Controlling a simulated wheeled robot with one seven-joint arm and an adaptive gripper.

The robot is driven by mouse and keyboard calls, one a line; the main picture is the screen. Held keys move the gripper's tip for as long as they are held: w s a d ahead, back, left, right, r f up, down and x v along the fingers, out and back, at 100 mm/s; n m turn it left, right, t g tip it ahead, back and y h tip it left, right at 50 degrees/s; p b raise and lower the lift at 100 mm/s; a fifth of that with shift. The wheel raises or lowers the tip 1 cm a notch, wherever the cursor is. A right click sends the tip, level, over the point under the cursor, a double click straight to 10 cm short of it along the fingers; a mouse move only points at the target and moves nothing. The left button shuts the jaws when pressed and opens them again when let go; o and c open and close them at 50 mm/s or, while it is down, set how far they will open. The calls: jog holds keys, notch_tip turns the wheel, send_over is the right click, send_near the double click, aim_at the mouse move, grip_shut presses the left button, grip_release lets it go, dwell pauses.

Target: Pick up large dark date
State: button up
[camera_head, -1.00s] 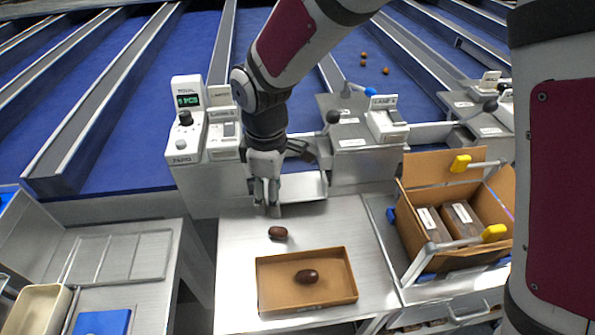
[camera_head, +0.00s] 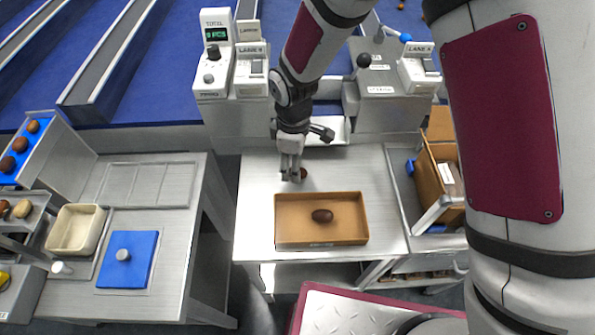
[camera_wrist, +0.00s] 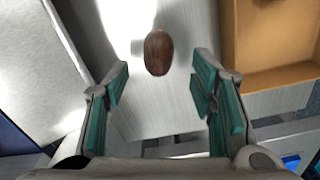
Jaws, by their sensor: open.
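A dark brown date (camera_head: 303,173) lies on the metal table (camera_head: 255,215), partly hidden behind my gripper in the head view. In the wrist view the date (camera_wrist: 158,53) lies ahead of the fingertips, roughly centred between the two fingers, with bare metal around it. My gripper (camera_head: 292,175) is open and empty, low over the table beside the date. Its teal finger pads (camera_wrist: 160,95) stand apart in the wrist view. A second dark date (camera_head: 322,216) lies inside the shallow brown cardboard tray (camera_head: 290,237) nearer the table's front.
The tray's wall (camera_wrist: 228,40) stands to the right of the date. A carton (camera_head: 425,185) is at the table's right, partly hidden by my arm. Counter boxes (camera_head: 236,85) stand behind. A left bench holds a beige bin (camera_head: 76,229) and a blue mat (camera_head: 128,260).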

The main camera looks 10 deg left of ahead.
jog(key=shift+w+f, duration=0.1)
jog(key=shift+f, duration=1.35)
jog(key=c, duration=0.8)
jog(key=shift+r, duration=0.15)
